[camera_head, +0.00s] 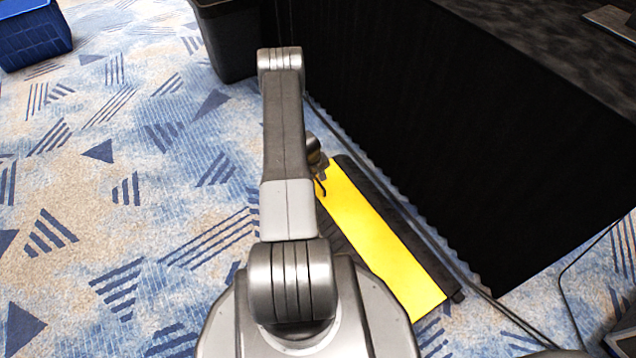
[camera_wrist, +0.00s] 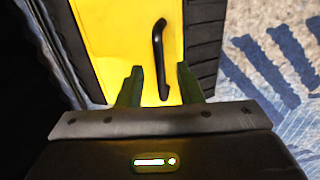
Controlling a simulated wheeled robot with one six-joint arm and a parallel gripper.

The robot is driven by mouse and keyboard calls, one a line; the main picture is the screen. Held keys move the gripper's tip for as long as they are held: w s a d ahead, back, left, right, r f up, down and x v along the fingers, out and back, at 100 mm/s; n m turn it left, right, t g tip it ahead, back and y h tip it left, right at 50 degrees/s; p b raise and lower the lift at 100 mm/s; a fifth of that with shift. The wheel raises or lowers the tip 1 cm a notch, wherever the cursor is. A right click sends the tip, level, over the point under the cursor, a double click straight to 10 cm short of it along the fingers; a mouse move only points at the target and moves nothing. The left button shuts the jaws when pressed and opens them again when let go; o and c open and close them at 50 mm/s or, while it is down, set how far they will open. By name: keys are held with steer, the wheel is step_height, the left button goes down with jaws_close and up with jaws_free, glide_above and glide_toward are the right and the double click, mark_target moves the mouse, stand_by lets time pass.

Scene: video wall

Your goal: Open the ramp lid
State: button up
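The ramp lid is a flat yellow panel (camera_head: 375,235) on a black base, lying on the carpet beside the black-draped table; it looks shut. In the wrist view the yellow lid (camera_wrist: 122,45) carries a black bar handle (camera_wrist: 158,50). My gripper (camera_wrist: 158,80) is open over the lid, with a finger on each side of the handle's near part. I cannot tell whether the fingers touch the handle or the lid. In the head view my arm hides the lid's far left part and most of the gripper.
A black-draped table (camera_head: 430,130) stands right along the ramp. Dark cables (camera_head: 465,275) run on the floor beside it. A black bin (camera_head: 228,40) stands at the back, and a blue crate (camera_head: 35,35) at the far left. The patterned carpet (camera_head: 120,200) on the left is clear.

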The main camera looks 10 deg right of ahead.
steer(key=shift+d+f, duration=0.15)
steer(key=shift+f, duration=0.65)
steer(key=shift+c, duration=0.4)
jaws_close()
steer(key=shift+w+d+r, duration=0.1)
steer(key=shift+r, duration=0.05)
